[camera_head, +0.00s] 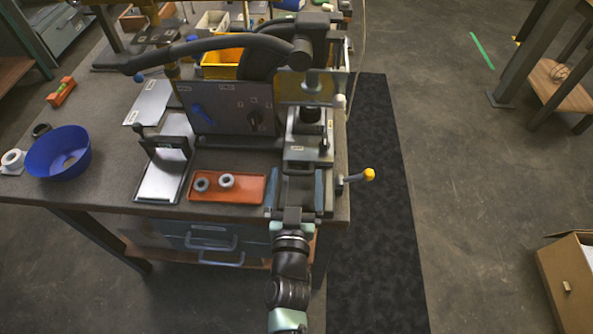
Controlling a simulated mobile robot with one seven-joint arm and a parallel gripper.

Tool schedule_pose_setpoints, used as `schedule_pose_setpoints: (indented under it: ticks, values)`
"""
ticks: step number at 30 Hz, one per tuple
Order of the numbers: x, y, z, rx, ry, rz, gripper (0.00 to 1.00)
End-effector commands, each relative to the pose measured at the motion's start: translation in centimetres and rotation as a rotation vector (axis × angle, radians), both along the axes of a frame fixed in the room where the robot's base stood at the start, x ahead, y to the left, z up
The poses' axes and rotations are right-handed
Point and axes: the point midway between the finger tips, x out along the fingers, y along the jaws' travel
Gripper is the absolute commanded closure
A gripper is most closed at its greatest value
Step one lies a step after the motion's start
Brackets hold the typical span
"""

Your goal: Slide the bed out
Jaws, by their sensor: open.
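A grey and black machine (309,133) stands at the right end of the workbench. Its bed appears to be the dark grey slide (299,188) at the front, below a grey block and between two bluish upright pieces. I cannot tell how far the bed is pulled out. My gripper (293,210) is open at the front end of this slide, with my arm reaching up from the bottom of the view. Its fingertips are hard to tell from the machine's parts, and I cannot tell whether they touch the bed.
A lever with a yellow knob (369,174) sticks out to the right. A red tray (228,187) with two grey rings lies left of my gripper. A blue bowl (58,153) is at far left. Drawers (212,240) sit under the bench. The floor mat (375,230) is clear.

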Motion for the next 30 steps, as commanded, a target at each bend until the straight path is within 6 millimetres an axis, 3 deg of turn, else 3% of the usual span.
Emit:
schedule_pose_setpoints:
  ticks: [6, 16, 30]
  values:
    - [1.8, 0.0, -0.1, 0.000, 0.001, 0.001, 0.00]
    - [2.1, 0.0, 0.0, 0.000, 0.001, 0.001, 0.00]
    - [2.0, 0.1, 0.0, 0.000, 0.001, 0.003, 0.85]
